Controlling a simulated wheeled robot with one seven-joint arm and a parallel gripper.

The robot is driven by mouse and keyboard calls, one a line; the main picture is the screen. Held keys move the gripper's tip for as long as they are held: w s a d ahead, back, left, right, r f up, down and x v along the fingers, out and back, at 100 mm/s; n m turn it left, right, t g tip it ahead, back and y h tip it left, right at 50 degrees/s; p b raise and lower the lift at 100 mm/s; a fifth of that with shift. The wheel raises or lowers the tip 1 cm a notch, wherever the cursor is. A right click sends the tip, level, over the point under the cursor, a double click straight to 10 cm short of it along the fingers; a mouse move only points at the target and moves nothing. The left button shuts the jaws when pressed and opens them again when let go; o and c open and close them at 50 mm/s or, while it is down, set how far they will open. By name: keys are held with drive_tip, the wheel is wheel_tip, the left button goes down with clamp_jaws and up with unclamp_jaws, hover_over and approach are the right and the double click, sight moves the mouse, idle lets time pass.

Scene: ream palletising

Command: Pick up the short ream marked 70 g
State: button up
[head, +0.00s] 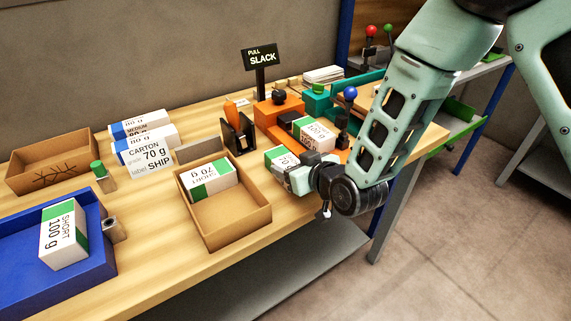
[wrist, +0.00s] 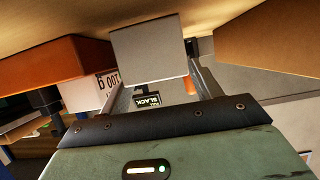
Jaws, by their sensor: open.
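A short ream marked 70 g (head: 208,178), white with a green band, lies in the open cardboard tray (head: 238,238), its print upside down to the head view. Another white and green ream (head: 281,157) lies on the table right of that tray, partly hidden by my gripper; its marking is not readable. My gripper (wrist: 157,78) is open beside this second ream. In the wrist view a plain pale block face (wrist: 150,47), apparently that ream, shows between and beyond the fingers. Whether the fingers touch it I cannot tell.
A ream marked 100 g (head: 313,134) sits on the orange stand behind. A short 100 g ream (head: 63,234) lies in the blue tray (head: 24,297). Carton reams (head: 146,150), an empty-looking cardboard box (head: 50,163) and a PULL SLACK sign (head: 262,56) stand farther back.

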drive_tip(key=shift+w+a+f, duration=0.25)
drive_tip(key=shift+w+a, duration=0.1)
drive_tip(key=shift+w, duration=0.1)
drive_tip(key=c, duration=0.9)
drive_tip(key=shift+r, duration=0.15)
